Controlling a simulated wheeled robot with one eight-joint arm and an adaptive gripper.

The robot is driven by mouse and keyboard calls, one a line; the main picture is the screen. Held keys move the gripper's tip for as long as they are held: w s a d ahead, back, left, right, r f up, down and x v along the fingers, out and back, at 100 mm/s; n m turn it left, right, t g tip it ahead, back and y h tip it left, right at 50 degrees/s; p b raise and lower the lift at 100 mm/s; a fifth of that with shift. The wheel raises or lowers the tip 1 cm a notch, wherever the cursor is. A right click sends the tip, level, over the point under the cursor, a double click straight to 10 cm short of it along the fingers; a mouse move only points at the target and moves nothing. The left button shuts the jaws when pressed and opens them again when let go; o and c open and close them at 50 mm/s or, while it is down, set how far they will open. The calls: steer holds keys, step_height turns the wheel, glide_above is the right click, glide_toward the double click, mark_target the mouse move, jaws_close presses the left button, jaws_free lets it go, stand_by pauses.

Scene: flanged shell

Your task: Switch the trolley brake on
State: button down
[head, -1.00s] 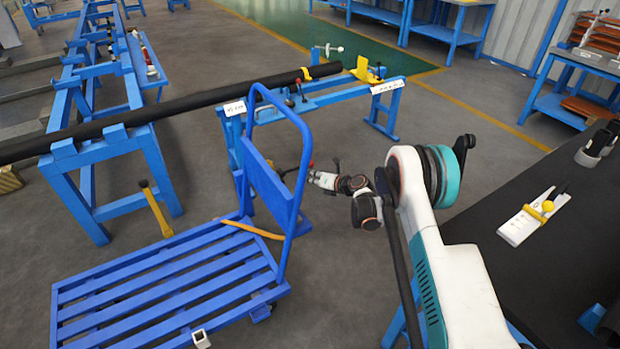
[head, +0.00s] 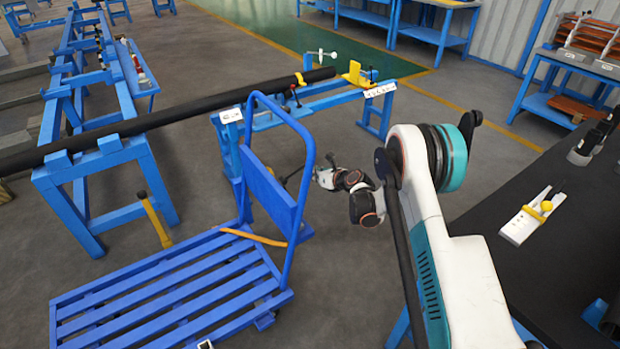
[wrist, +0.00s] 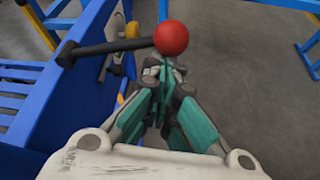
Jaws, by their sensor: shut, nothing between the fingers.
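The blue trolley (head: 165,290) stands on the floor at the lower left of the head view, with its upright push handle (head: 303,185) on the right. In the wrist view, a black lever (wrist: 105,48) with a red ball knob (wrist: 171,37) sticks out sideways from the trolley's blue panel (wrist: 80,95). I take it for the brake lever. My gripper (wrist: 163,72) is shut and empty, its teal fingers pointing at the knob. The fingertips appear just below the knob in the picture; I cannot tell whether they touch it. In the head view the fingertips are hard to make out.
A blue stand (head: 300,108) and a long black pipe (head: 180,112) lie behind the trolley. A dark workbench (head: 540,255) with a white-and-yellow tool (head: 533,217) is on the right. An orange strap (head: 253,237) lies on the trolley.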

steer(key=shift+n+h, duration=0.3)
steer(key=shift+n, duration=0.1)
steer(key=shift+s+a+r+p, duration=0.1)
steer(key=shift+s+a+r, duration=0.1)
steer(key=shift+r, duration=0.65)
steer(key=shift+s+a+r+p, duration=0.1)
steer(key=shift+a+r+p, duration=0.1)
steer(key=shift+r, duration=0.6)
steer(key=shift+s+a+r+p, duration=0.1)
steer(key=shift+s+a+r, duration=0.1)
steer(key=shift+r, duration=0.65)
steer(key=shift+w, duration=0.1)
step_height(320, 180, down, 4)
steer(key=d+b, duration=0.1)
steer(key=b, duration=0.2)
steer(key=s+a+p+v, duration=0.1)
steer(key=p+v, duration=0.3)
steer(key=v, duration=0.6)
steer(key=shift+w+a, duration=0.1)
